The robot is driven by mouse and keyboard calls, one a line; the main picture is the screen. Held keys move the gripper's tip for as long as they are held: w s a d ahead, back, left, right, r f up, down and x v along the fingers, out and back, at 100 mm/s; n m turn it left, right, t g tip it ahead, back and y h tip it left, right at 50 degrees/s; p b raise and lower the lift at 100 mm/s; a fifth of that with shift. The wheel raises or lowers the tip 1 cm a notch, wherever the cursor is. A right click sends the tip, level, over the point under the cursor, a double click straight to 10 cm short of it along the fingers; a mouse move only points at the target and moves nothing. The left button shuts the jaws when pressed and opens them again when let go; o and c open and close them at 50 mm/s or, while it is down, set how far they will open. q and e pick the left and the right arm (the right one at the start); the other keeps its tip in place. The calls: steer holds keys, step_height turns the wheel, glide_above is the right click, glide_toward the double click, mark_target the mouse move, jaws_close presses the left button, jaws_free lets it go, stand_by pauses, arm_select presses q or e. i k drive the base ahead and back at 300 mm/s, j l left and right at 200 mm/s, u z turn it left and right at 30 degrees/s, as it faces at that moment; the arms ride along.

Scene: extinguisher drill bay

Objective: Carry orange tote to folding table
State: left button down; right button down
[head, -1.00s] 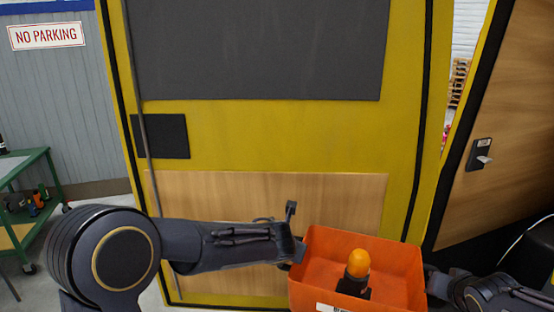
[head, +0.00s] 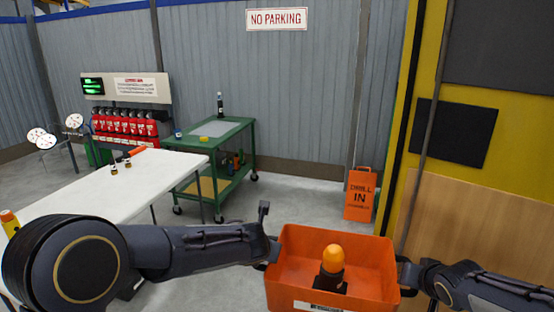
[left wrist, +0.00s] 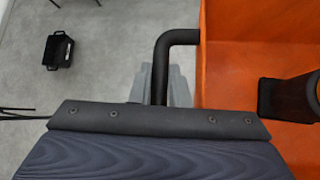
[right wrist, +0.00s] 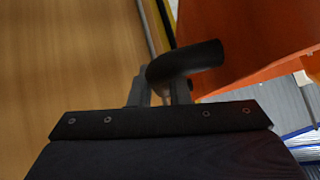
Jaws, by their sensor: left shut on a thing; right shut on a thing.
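The orange tote (head: 290,281) is held up in front of me, between my two arms. A black device with a rounded orange top (head: 333,260) stands inside it. My left gripper (left wrist: 165,88) is shut on the tote's black left handle (left wrist: 160,62). My right gripper (right wrist: 160,92) is shut on the black right handle (right wrist: 185,62). The folding table (head: 150,176), with a white top, stands to the left, partly hidden behind my left arm. Small items and an orange-red object (head: 137,151) lie at its far end.
A green cart (head: 228,158) stands behind the table. An orange drill sign (head: 360,194) stands on the floor beside the yellow wall (head: 440,75) at right. A rack of red extinguishers (head: 125,124) is at the back. A black crate (left wrist: 59,50) is on the floor. Floor between table and sign is clear.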

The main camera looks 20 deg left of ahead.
mark_target(87, 207)
steer(key=i+j+u, duration=0.2)
steer(key=j+u, duration=0.15)
steer(key=i+j+u, duration=0.2)
steer(key=u, duration=0.15)
steer(key=i+j+u, duration=0.1)
steer(key=i+u, duration=0.4)
steer(key=i, duration=0.2)
steer(key=i+l+u, duration=0.15)
steer(key=i+u, duration=0.3)
steer(key=i, duration=0.2)
